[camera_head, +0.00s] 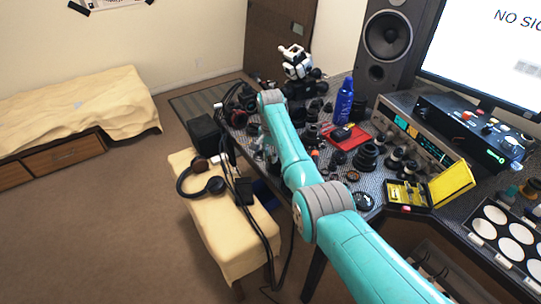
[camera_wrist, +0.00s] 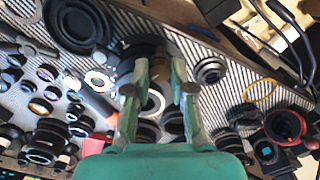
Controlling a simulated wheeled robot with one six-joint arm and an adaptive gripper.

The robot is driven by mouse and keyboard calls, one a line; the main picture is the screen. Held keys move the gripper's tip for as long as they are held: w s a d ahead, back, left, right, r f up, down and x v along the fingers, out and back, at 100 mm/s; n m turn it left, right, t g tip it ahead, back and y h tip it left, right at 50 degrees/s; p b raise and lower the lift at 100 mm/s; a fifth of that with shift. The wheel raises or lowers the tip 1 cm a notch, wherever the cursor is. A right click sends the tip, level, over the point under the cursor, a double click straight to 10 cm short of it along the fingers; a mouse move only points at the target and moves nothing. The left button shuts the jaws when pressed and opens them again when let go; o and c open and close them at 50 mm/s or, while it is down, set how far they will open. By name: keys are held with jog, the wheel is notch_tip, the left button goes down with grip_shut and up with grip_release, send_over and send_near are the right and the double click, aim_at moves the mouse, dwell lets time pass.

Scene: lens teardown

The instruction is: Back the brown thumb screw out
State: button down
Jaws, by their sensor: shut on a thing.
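My gripper (camera_wrist: 160,78) shows in the wrist view with its two teal fingers closed on a small brown piece between the tips, which looks like the brown thumb screw (camera_wrist: 161,70). The fingers hide much of the screw. A dark round lens part (camera_wrist: 140,47) lies just beyond the fingertips; I cannot tell how far the screw sits in it. In the head view my arm reaches over the left part of the workbench, and the fingertips and screw are too small or hidden to make out.
Many lens barrels, rings and glass elements crowd the patterned bench (camera_wrist: 235,90). A large black ring (camera_wrist: 78,22) lies at upper left in the wrist view. A blue bottle (camera_head: 343,103), a red tray (camera_head: 347,137) and a yellow case (camera_head: 452,184) stand right of my arm in the head view.

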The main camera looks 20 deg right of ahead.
aim_at(270, 158)
jog(key=shift+n, duration=0.6)
jog(key=c, duration=1)
grip_release()
notch_tip(270, 158, up, 12)
